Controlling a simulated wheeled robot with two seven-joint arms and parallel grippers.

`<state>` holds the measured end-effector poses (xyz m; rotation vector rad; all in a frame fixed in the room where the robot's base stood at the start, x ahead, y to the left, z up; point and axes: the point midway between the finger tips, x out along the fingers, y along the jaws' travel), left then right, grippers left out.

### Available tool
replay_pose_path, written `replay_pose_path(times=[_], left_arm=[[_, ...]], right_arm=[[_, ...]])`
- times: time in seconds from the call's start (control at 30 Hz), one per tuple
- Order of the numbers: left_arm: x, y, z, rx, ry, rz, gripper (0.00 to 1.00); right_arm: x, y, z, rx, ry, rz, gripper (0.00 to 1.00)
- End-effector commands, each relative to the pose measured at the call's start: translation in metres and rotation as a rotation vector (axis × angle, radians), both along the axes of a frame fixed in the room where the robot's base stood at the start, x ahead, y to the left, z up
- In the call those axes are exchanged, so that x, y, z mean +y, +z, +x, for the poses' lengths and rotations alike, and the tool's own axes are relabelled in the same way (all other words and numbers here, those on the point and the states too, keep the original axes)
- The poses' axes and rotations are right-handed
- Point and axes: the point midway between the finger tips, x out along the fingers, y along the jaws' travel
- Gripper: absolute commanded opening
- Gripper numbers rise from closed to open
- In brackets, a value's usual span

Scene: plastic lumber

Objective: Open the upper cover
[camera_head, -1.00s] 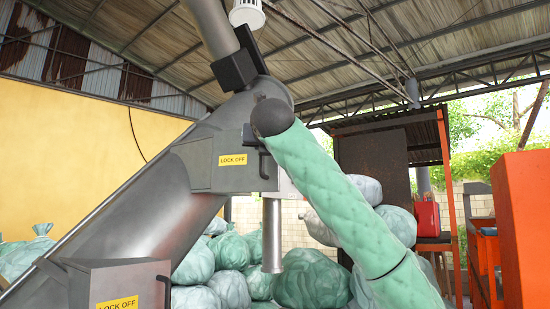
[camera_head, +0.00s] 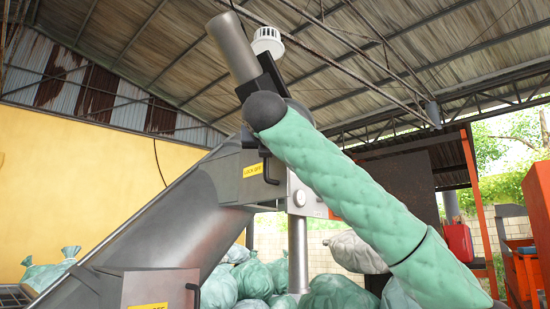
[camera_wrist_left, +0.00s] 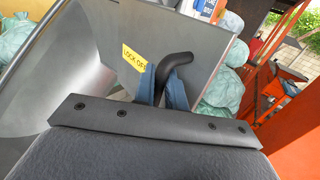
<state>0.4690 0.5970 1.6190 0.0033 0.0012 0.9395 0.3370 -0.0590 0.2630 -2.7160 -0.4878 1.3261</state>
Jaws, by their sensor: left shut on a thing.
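In the head view the upper cover (camera_head: 228,180) is a grey metal panel with a yellow "LOCK OFF" label and a black handle (camera_head: 269,167). A second grey cover (camera_head: 160,285) with a similar label and handle sits lower left. In the left wrist view my left gripper (camera_wrist_left: 165,85) is shut with its blue fingers around a black curved handle (camera_wrist_left: 180,59), beside a "LOCK OFF" label on a grey panel (camera_wrist_left: 190,35). My right gripper is not in view.
A thick green quilted tube (camera_head: 350,190) with a dark ball end crosses the head view near the upper cover. The sloping grey machine body (camera_head: 160,225) lies left. Filled bags (camera_head: 335,292) stand behind. Orange equipment (camera_head: 538,195) stands at right.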

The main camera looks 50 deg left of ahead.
Motion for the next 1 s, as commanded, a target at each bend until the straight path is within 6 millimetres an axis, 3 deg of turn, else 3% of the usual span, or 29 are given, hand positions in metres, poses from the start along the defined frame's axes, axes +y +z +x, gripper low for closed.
replay_pose_path(times=[0.6,0.63,0.7,1.0], left_arm=[[0.002,0.0015,-0.0081,-0.001,0.001,0.0,0.0],[0.0019,0.0016,-0.0082,-0.001,0.001,0.0,0.14],[0.0018,0.0015,-0.0081,-0.001,0.001,0.0,0.28],[0.001,0.0007,-0.0081,0.0,0.0,0.0,0.3]], right_arm=[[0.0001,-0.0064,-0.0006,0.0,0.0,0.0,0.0],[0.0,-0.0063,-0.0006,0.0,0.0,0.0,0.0],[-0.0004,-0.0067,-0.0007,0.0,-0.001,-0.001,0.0],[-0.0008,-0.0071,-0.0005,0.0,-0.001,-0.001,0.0]])
